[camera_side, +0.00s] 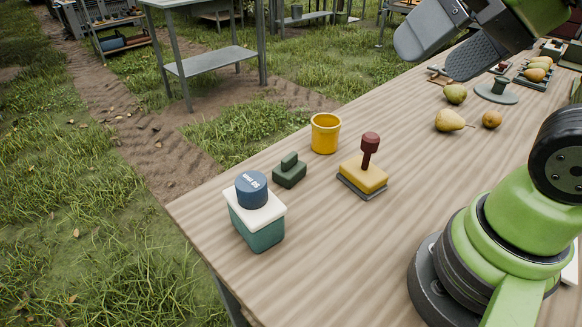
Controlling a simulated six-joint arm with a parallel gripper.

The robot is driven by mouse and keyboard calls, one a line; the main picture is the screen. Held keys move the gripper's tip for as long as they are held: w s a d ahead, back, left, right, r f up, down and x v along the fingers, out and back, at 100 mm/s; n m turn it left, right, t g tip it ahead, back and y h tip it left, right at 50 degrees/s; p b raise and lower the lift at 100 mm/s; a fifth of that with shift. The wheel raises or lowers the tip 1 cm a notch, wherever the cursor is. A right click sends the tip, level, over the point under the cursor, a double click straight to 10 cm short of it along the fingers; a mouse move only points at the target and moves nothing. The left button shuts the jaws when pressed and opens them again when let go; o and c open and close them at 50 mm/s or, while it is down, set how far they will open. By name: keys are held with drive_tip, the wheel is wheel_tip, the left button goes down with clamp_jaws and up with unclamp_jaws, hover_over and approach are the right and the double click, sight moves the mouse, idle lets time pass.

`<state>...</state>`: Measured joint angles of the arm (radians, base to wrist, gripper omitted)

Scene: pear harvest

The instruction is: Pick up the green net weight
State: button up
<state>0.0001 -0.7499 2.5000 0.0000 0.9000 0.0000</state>
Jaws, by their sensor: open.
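A dark green block with a raised grip on top (289,171), which looks like the green net weight, stands upright on the wooden table between a teal box and a yellow cup. My gripper (442,52) is at the top right, raised above the far part of the table. Its grey fingers are apart and nothing shows between them. It is well away from the green net weight, up and to the right of it. Nothing hides the weight.
The teal box (258,233) with a blue top stands left of the weight, and the yellow cup (325,133) is just behind it. A yellow stamp with a red handle (364,172) stands to the right. Pears (449,120) lie further right. The table's front middle is clear.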

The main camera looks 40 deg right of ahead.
drive_tip(key=shift+o, duration=0.3)
idle(0.5)
drive_tip(key=n+g+h, duration=0.2)
drive_tip(key=n+g, duration=0.3)
drive_tip(key=g, duration=0.1)
hover_over(289, 156)
drive_tip(key=s, duration=0.1)
wheel_tip(289, 156, down, 14)
drive_tip(key=shift+n+g, duration=0.3)
drive_tip(key=shift+g, duration=0.3)
drive_tip(key=f, duration=0.3)
drive_tip(key=w+f, duration=0.1)
drive_tip(key=f, duration=0.6)
drive_tip(key=shift+w+a+f, duration=0.15)
drive_tip(key=shift+w, duration=0.05)
drive_tip(key=shift+s+d+f, duration=0.1)
drive_tip(key=shift+f, duration=1.35)
drive_tip(key=shift+s+d+f, duration=0.1)
drive_tip(key=shift+f, duration=1.35)
